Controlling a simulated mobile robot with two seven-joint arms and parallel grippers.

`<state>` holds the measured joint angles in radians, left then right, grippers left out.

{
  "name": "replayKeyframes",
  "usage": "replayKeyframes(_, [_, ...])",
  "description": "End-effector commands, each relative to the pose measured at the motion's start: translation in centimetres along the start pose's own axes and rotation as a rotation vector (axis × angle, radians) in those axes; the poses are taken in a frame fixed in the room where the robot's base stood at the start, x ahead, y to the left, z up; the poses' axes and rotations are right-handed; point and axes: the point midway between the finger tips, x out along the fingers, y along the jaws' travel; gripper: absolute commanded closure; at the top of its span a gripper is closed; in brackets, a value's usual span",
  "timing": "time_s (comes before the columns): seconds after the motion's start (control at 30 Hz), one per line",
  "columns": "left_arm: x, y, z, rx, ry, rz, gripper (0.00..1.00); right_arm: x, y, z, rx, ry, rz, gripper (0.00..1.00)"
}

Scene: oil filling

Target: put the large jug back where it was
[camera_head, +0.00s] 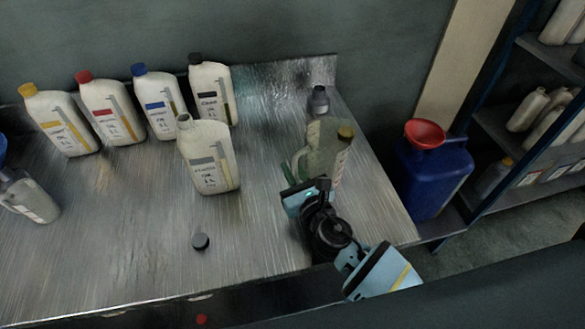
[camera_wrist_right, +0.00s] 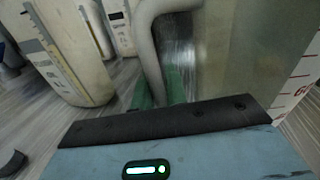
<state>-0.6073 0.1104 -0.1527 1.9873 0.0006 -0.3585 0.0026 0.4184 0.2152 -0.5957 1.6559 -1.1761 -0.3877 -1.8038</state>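The large jug (camera_head: 322,135) is see-through grey and stands upright at the right of the metal bench. In the right wrist view its body (camera_wrist_right: 252,50) fills the right side, with a red-marked scale at the edge. Its grey handle (camera_wrist_right: 151,45) curves down toward my right gripper. My right gripper (camera_head: 298,167) is at the jug's left side, with its green fingertips (camera_wrist_right: 160,92) close on either side of the handle; it looks shut on it. Whether the jug's base touches the bench is hidden. My left gripper is not in view.
A white jug (camera_head: 209,158) without a cap stands mid-bench, with a loose dark cap (camera_head: 200,241) in front. Several capped jugs (camera_head: 110,112) line the back. A dark-topped bottle (camera_head: 319,101) is behind the large jug. A blue can (camera_head: 434,180) with a red funnel (camera_head: 424,134) stands beyond the right edge.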

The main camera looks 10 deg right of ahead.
Motion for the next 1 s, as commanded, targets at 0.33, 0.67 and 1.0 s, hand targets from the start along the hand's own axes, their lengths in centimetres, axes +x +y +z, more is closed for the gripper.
replayKeyframes(0.33, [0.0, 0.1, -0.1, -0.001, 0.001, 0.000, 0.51, 0.0, 0.0, 0.1, 0.000, -0.001, 0.000, 0.67])
replayKeyframes(0.67, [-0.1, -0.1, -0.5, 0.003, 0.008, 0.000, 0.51, -2.5, 0.0, 0.2, 0.000, 0.001, 0.001, 0.67])
replayKeyframes(1.0, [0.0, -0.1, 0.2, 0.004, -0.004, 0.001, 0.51, -9.2, 0.0, 0.2, 0.001, 0.003, 0.000, 0.67])
